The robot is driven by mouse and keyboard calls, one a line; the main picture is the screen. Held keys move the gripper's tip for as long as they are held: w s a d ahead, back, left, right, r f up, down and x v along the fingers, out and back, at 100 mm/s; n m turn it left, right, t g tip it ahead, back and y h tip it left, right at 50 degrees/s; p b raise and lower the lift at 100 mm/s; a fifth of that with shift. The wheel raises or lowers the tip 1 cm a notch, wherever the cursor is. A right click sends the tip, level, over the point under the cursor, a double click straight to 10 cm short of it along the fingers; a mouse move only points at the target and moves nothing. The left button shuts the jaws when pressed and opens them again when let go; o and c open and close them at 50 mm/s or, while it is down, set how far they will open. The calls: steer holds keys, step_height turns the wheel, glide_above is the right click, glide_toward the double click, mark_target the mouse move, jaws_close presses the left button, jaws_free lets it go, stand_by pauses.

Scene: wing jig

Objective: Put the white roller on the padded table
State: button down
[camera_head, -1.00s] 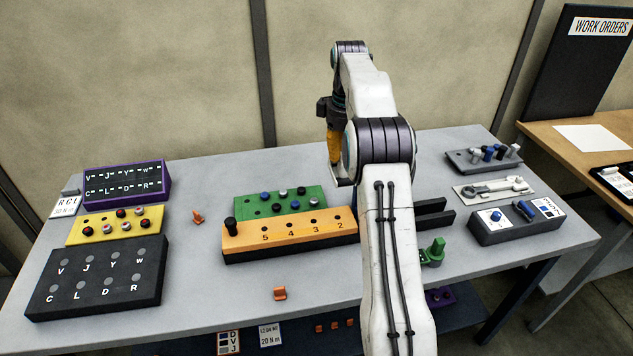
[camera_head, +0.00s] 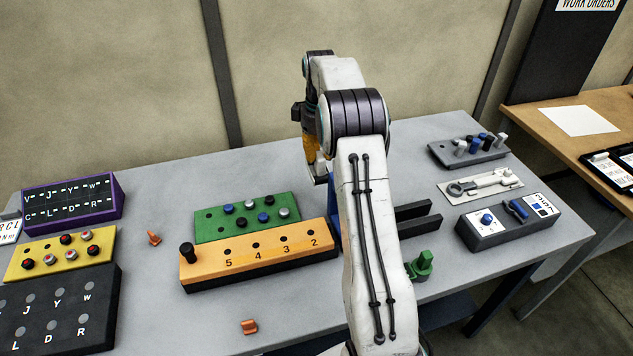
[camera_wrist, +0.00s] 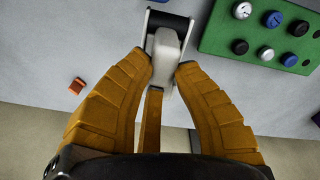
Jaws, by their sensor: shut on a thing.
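My gripper (camera_head: 321,164) hangs over the back middle of the grey table, behind my arm in the head view. In the wrist view my gripper (camera_wrist: 163,72) has its orange fingers closed around a pale roller tool (camera_wrist: 167,42), which I take for the white roller. Its body is white-grey, with a dark cylinder across its far end. No surface that is clearly padded shows.
A green block (camera_head: 246,217) and an orange numbered block (camera_head: 258,256) stand left of my arm. Grey trays and a switch box (camera_head: 510,228) stand at right. A wooden table (camera_head: 552,107) with papers is beyond. Small orange pieces (camera_head: 249,327) lie on the grey table.

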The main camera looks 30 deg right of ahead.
steer(key=shift+f, duration=4.65)
steer(key=shift+f, duration=0.15)
steer(key=c, duration=1.1)
jaws_free()
